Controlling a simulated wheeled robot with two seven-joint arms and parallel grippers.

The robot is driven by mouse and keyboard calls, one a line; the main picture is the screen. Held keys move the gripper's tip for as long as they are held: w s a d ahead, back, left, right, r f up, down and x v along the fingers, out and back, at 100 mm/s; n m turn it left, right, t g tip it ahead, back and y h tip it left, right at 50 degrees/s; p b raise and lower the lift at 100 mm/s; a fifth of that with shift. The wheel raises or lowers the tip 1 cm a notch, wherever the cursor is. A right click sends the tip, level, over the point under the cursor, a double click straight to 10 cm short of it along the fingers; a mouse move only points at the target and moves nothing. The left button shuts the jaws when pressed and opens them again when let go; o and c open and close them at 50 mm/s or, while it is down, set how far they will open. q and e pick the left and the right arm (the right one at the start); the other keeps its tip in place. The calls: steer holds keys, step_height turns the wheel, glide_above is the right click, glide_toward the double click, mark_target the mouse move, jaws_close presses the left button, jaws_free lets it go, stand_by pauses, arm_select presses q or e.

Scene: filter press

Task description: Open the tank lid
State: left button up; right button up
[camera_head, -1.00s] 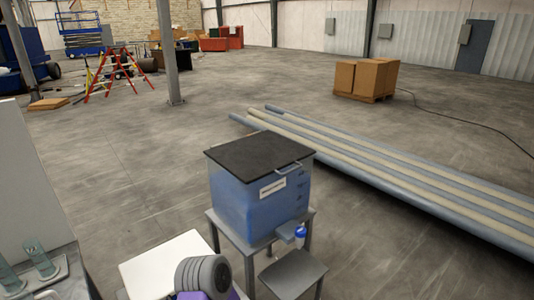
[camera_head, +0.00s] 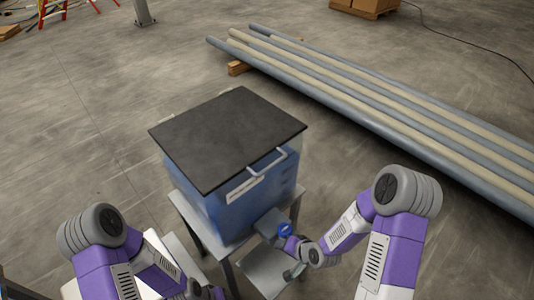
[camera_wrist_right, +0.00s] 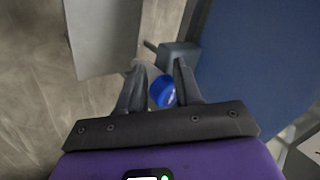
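The tank (camera_head: 205,200) is a blue box on a grey stand. Its flat black lid (camera_head: 228,135) lies shut on top, with a light bar handle (camera_head: 268,163) at the front edge. A blue round tap part (camera_head: 284,229) sits low on the tank's front; it shows in the right wrist view (camera_wrist_right: 162,91). My right gripper (camera_head: 292,270) is below the handle near this tap. Its fingers (camera_wrist_right: 160,68) are apart, with the blue part showing between them; I cannot tell if they touch. My left gripper (camera_head: 208,292) is low at the bottom edge, its fingers unclear.
A small grey table (camera_head: 262,275) stands below the tap, and a white surface (camera_head: 170,250) lies at the tank's left. Long pipes (camera_head: 380,110) lie on the floor behind and right. The space above the lid is clear.

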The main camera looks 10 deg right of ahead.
steer(key=w+d+r+m+t+y+p, duration=0.15)
steer(key=w+r+t, duration=0.35)
steer(key=r, duration=0.8)
steer(key=m+t+y+p, duration=0.2)
steer(key=m+y+p, duration=0.1)
glide_toward(273, 163)
steer(key=w+a+f, duration=0.1)
steer(key=w+a, duration=0.1)
steer(key=b+x, duration=0.1)
steer(key=x, duration=0.6)
steer(key=shift+w+d+f, duration=0.15)
jaws_close()
